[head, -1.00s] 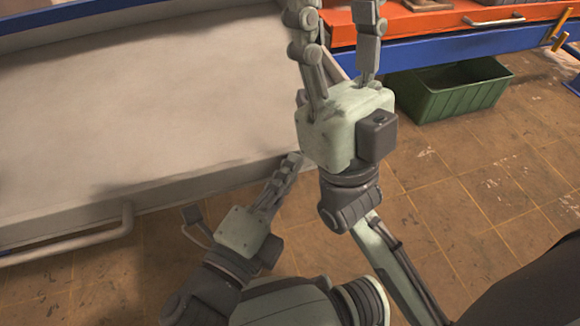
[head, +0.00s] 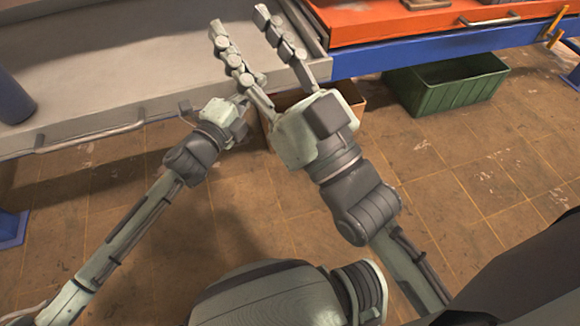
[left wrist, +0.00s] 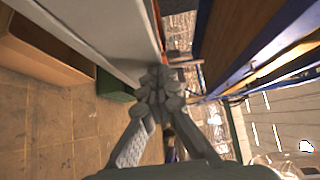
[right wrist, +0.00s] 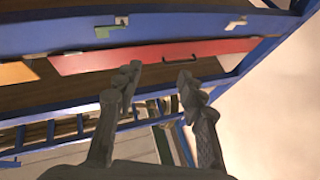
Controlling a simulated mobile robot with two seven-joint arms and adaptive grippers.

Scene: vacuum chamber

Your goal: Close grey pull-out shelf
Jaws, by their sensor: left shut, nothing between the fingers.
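The grey pull-out shelf (head: 130,50) is at the upper left in the head view, still jutting out from the rack. Its front panel carries a grey bar handle (head: 95,132). My left gripper (head: 242,98) is shut and empty at the right end of the shelf front; contact cannot be told. In the left wrist view its fingers (left wrist: 160,78) are together beside the grey shelf panel (left wrist: 90,40). My right gripper (head: 238,22) is open and empty, its fingers over the shelf's right part in the head view. The right wrist view shows its fingers (right wrist: 158,78) apart.
An orange shelf (head: 400,22) with a handle is at the upper right, above a blue beam (head: 420,52). A green crate (head: 445,82) and a cardboard box (head: 268,112) stand below. A dark blue cylinder (head: 12,98) is at the left edge. The tiled floor in front is largely clear.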

